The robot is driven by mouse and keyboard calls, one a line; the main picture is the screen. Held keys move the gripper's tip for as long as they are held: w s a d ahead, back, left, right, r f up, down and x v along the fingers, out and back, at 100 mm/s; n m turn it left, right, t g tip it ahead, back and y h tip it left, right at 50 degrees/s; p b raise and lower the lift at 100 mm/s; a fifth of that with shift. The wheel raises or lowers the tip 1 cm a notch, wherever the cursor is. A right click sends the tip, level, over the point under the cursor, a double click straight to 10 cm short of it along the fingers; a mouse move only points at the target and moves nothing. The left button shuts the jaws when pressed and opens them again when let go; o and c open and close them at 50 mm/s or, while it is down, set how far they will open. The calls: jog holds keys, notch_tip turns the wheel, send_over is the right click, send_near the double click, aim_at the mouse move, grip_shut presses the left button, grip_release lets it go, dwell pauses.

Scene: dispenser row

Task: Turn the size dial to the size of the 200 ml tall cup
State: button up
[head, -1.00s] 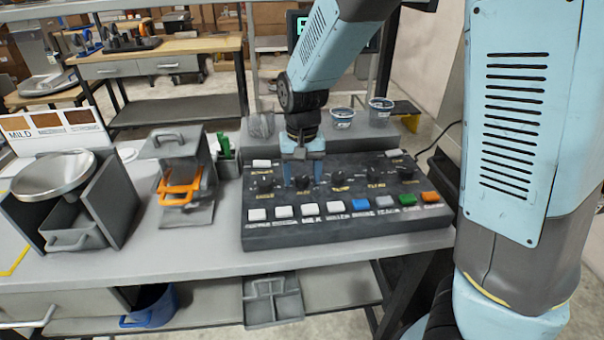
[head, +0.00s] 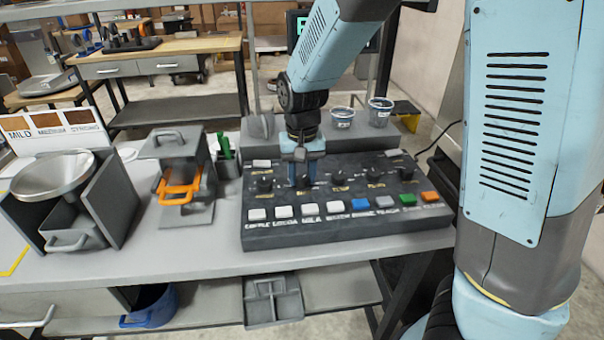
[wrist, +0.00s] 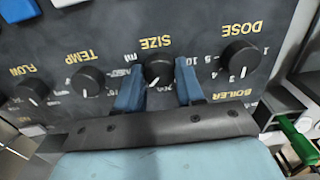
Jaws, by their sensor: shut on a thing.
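The size dial (wrist: 158,70) is a round black knob under the yellow word SIZE in the wrist view. A white pointer mark on it faces down and slightly left in that view. My gripper (wrist: 159,85) has its two blue fingers shut on the dial, one on each side. In the head view my gripper (head: 301,182) points down onto the panel and mostly hides the dial. The scale numbers around the dial are partly covered by the fingers, so the set size cannot be read. Two clear cups (head: 342,117) (head: 380,112) stand on the grey ledge behind; their labels are too small to read.
The dose dial (wrist: 240,55) and temp dial (wrist: 88,80) sit close on either side. A row of coloured buttons lines the front of the black panel (head: 350,228).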

aim_at(302, 178)
jog(key=shift+n, duration=0.3)
jog(key=n, duration=0.3)
jog(key=shift+n, duration=2.5)
jog(key=o, duration=1)
jog(key=shift+o, duration=0.2)
jog(key=shift+r, duration=0.1)
notch_tip(302, 178, up, 14)
jog(key=shift+f, duration=0.25)
